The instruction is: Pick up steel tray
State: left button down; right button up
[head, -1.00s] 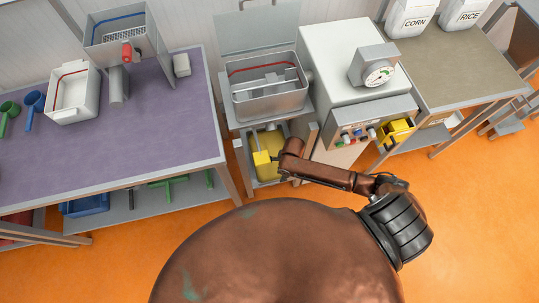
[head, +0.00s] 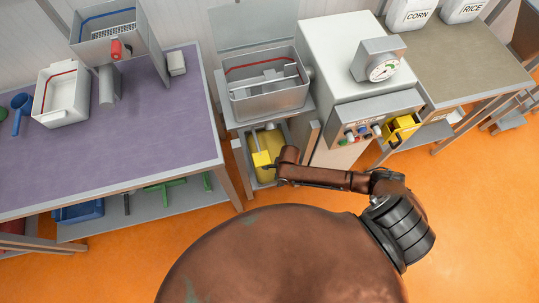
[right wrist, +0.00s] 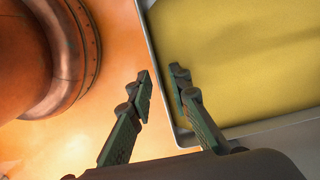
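The steel tray (head: 283,136) sits in the low bay under the steel basin, with a yellow layer covering its inside. Its thin grey rim (right wrist: 163,82) and yellow inside also fill the upper right of the right wrist view. My right gripper (right wrist: 162,84) is open and empty. Its fingertips appear on either side of the tray's edge in that view; I cannot tell how deep they reach or whether they touch it. In the head view my right wrist is at the bay's right side, with its fingers hidden. My left gripper is not in view.
A steel basin (head: 268,102) stands above the bay. A white machine with a gauge (head: 384,67) and a yellow bin (head: 402,129) is to its right. A purple-topped table (head: 110,150) stands left. The orange floor (head: 470,210) is clear at right.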

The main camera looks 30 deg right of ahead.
grip_shut()
dwell(0.4)
jog(key=shift+r, duration=0.1)
